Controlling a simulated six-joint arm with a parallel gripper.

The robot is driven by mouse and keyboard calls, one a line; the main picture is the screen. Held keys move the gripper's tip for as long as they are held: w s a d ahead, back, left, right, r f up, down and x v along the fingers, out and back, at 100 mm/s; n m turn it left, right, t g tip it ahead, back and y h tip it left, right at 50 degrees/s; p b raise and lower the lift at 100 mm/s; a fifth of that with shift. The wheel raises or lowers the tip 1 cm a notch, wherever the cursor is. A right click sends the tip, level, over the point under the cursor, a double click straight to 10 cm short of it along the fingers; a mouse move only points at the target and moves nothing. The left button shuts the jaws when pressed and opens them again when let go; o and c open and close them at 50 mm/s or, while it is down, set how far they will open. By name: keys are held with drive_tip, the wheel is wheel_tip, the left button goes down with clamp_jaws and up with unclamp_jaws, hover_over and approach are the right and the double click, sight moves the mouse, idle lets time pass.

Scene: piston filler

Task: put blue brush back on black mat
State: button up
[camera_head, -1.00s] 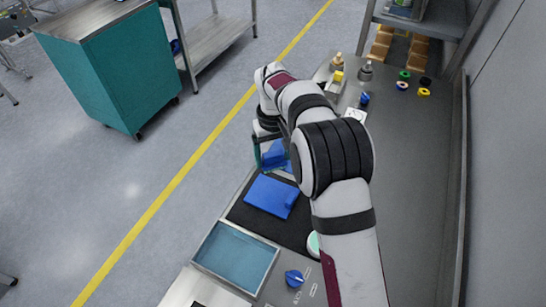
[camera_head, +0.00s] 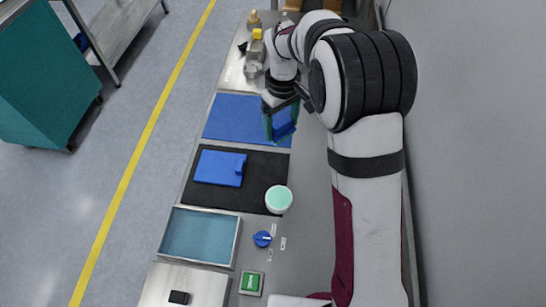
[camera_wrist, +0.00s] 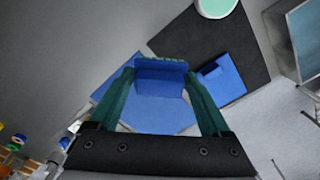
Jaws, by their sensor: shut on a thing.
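My gripper (camera_head: 281,118) has green fingers and is shut on the blue brush (camera_head: 284,131), near the right edge of a blue mat. In the wrist view the brush (camera_wrist: 160,69) sits between the fingertips of my gripper (camera_wrist: 158,77). The black mat (camera_head: 252,181) lies nearer than the blue mat, and the held brush is not over it. The brush's height above the surface is hard to tell.
The blue mat (camera_head: 235,115) adjoins the black mat. A round pale-green-topped container (camera_head: 279,198) stands at the black mat's right corner. A blue-floored tray (camera_head: 200,235), a blue knob (camera_head: 262,239) and a green button (camera_head: 250,282) are nearer.

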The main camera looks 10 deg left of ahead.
drive_tip(key=s+d, duration=0.3)
drive_tip(key=d, duration=0.7)
drive_tip(key=a+f, duration=0.2)
drive_tip(key=a, duration=0.1)
drive_tip(key=w+a+f, duration=0.1)
drive_tip(key=a+f, duration=0.1)
drive_tip(key=a, duration=0.2)
drive_tip(key=w+a+f, duration=0.1)
drive_tip(key=a+f, duration=0.1)
drive_tip(key=a, duration=0.2)
drive_tip(key=shift+f, duration=0.15)
drive_tip(key=f, duration=0.4)
drive_tip(key=shift+a+f, duration=0.1)
drive_tip(key=shift+a, duration=0.1)
drive_tip(key=shift+f, duration=0.1)
